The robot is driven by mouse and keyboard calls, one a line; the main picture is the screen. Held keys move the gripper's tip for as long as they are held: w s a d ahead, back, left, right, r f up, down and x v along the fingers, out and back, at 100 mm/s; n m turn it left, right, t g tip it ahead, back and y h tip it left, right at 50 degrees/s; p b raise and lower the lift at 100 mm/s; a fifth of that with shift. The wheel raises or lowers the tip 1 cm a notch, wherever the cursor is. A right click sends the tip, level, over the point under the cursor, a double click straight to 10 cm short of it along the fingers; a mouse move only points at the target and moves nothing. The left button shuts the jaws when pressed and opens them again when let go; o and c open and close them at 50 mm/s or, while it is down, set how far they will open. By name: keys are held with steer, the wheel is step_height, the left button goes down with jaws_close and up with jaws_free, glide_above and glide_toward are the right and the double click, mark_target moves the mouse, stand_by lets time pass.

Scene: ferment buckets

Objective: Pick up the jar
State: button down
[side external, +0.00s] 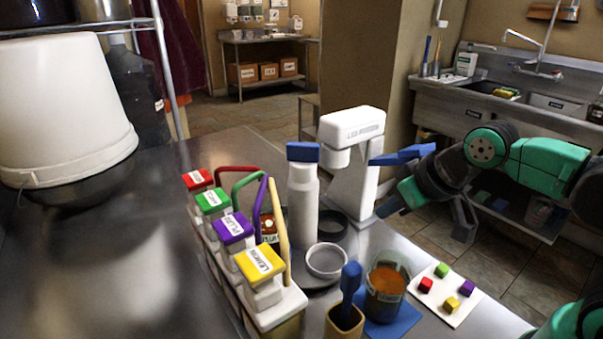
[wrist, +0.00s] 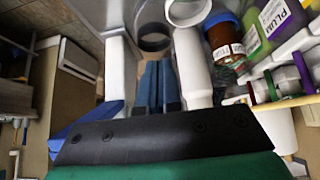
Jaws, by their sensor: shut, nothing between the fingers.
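A glass jar (side external: 386,287) of orange-brown contents stands upright on a blue mat (side external: 395,327) at front centre in the side view. A second amber jar (side external: 268,227) shows partly behind the rack; an amber jar with a pale label also shows in the wrist view (wrist: 222,42), and I cannot tell for certain which one it is. My gripper (side external: 385,158) is behind and above the front jar, apart from it, by the white machine. In the wrist view its blue fingers (wrist: 159,84) are shut and empty, pointing between the machine and a white bottle.
The white machine (side external: 360,185) and white bottle (side external: 303,195) stand close by. A rack with coloured-top containers (side external: 292,300) is at left. A bowl (side external: 325,262), blue-handled tool (side external: 350,280) and tray of cubes (side external: 442,300) surround the front jar. A white bucket (side external: 65,110) stands far left.

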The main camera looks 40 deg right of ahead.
steer(key=c, duration=1.5)
jaws_free()
steer(key=o, duration=1.5)
step_height(320, 180, up, 5)
steer(key=m+g, duration=0.1)
steer(key=g, duration=0.6)
glide_above(388, 281)
steer(key=w+d, duration=0.2)
steer(key=shift+s+d+f, duration=0.15)
steer(key=shift+f, duration=3.4)
steer(key=shift+s+d+f, duration=0.1)
steer(key=shift+s+f, duration=0.05)
steer(key=shift+f, duration=3.4)
